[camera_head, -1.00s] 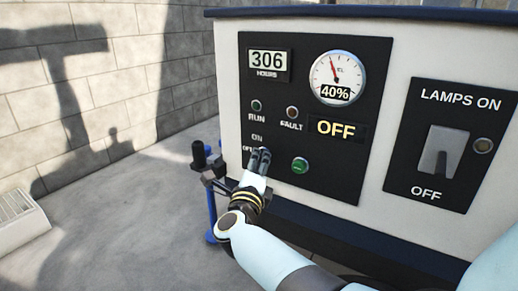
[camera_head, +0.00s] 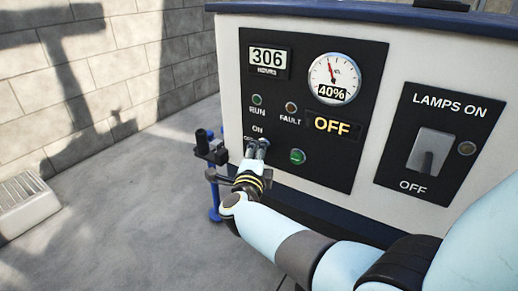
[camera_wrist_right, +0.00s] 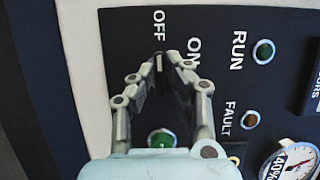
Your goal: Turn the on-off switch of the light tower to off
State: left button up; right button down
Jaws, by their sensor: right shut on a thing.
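The light tower's dark control panel (camera_head: 345,165) is on the front of its white cabinet. My right gripper (camera_head: 257,148) is at the panel's lower left, below the ON label, and covers the on-off switch in the head view. In the right wrist view the gripper (camera_wrist_right: 166,72) is shut on the dark on-off switch (camera_wrist_right: 158,63), which is mostly hidden between the fingertips. A pale mark there lies toward the OFF label. The panel display (camera_head: 333,125) reads OFF. My left gripper is not in view.
A green button (camera_head: 297,157) sits just right of my gripper. A lamps switch (camera_head: 431,152) is on a separate plate at the right. A blue post with a black top (camera_head: 213,192) stands close left of my wrist.

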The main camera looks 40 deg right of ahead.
jog(key=shift+w+r, duration=0.15)
jog(key=shift+r, duration=0.05)
jog(key=c, duration=1.4)
grip_release()
jog(key=shift+f, duration=0.1)
jog(key=shift+o, duration=0.2)
